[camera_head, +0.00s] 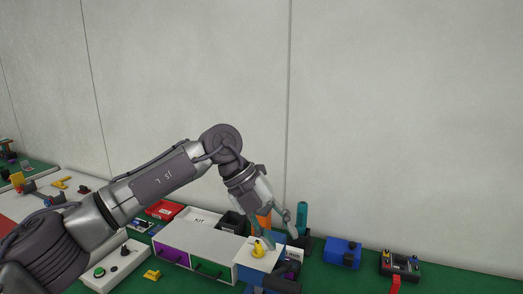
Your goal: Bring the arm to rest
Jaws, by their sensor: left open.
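My left arm (160,185) comes in from the left and reaches across the green bench toward the middle. Its left gripper (274,240) points down and is open, with its fingers apart. A small yellow part (258,249) sits below and between the fingers, on a pale top surface. I cannot tell whether a finger touches it. My right gripper is not in view.
A white drawer unit (205,240) with purple and green fronts stands left of the gripper. A teal cylinder (302,216) stands close on its right. A blue box (343,252) and a dark device (399,265) stand farther right. A plain wall (400,110) rises behind.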

